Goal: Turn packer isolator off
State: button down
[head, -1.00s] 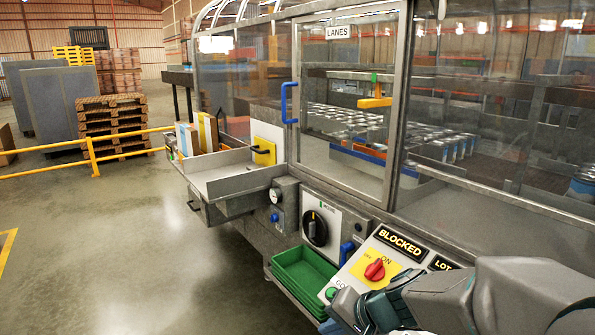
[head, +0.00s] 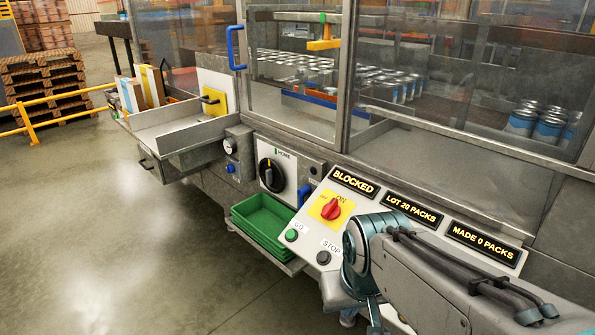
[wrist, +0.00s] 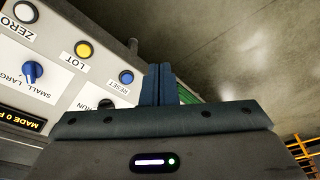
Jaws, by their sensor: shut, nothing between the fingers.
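A red rotary knob (head: 332,211) on a yellow plate marked ON sits on the sloping control panel (head: 305,258) in the head view, under the lit BLOCKED display (head: 354,182). I take it for the packer isolator; its small label is too blurred to read fully. Its grip stands roughly upright, towards ON. My gripper shows in the wrist view with its fingers (wrist: 159,84) together and empty, apart from the panel's buttons. My arm covers the panel's lower right in the head view, and the fingers cannot be made out there. The red knob is not visible in the wrist view.
GO (head: 291,235) and STOP (head: 323,257) buttons sit below the knob. A black HOME dial (head: 271,175) and green trays (head: 262,222) are left of it. The wrist view shows LOT (wrist: 83,49) and RESET (wrist: 126,76) buttons. Floor (head: 130,230) is clear at left.

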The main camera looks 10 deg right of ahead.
aim_at(331, 210)
jog(key=u, duration=0.05)
jog(key=k, duration=0.5)
jog(key=u, duration=0.55)
jog(key=i, duration=1.1)
jog(key=z, duration=1)
jog(key=i, duration=0.25)
jog(key=z, duration=0.2)
